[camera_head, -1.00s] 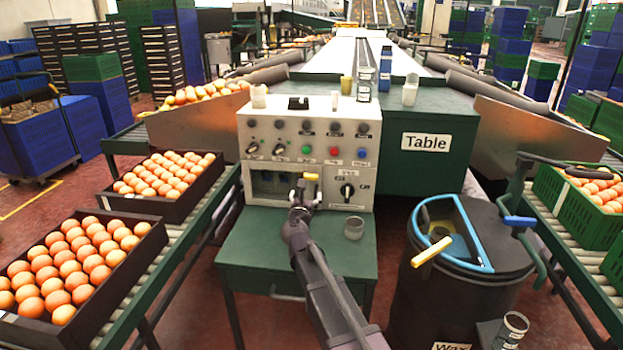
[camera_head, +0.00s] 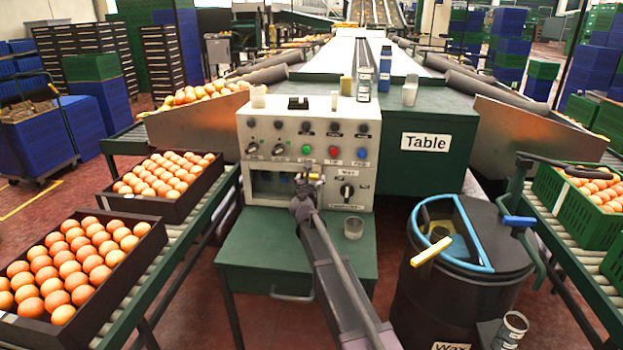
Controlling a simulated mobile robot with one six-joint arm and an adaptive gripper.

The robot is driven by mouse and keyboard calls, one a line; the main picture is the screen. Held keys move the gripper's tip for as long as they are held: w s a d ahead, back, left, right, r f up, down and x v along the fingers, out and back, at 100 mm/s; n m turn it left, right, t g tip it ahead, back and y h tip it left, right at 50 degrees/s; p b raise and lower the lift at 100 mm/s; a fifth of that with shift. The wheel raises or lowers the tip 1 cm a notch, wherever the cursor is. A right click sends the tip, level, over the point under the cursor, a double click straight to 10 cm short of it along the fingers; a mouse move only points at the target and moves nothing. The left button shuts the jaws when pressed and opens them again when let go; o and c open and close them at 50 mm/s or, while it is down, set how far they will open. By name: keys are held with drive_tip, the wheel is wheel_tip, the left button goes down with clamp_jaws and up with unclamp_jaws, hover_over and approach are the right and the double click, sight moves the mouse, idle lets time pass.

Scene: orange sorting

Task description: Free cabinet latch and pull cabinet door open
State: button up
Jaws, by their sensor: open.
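The grey control cabinet (camera_head: 257,152) stands on the green bench, with knobs and coloured buttons on its front. A recessed, window-like section (camera_head: 270,184) shows at its lower left. A small yellow piece (camera_head: 313,177), perhaps the latch, shows at the right end of this section, partly hidden by my gripper. My gripper (camera_head: 307,187) is open in front of the yellow piece. I cannot tell whether they touch. My arm hides part of the cabinet's lower front. Whether the door is latched is too small to tell.
A clear cup (camera_head: 353,228) stands on the green bench (camera_head: 245,250), right of my arm. A black wax barrel (camera_head: 460,305) with a blue-rimmed lid stands at the right. Trays of oranges (camera_head: 75,335) lie on the left conveyor. The bench's left part is clear.

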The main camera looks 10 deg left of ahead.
drive_tip(key=c, duration=1.3)
drive_tip(key=shift+a, duration=0.15)
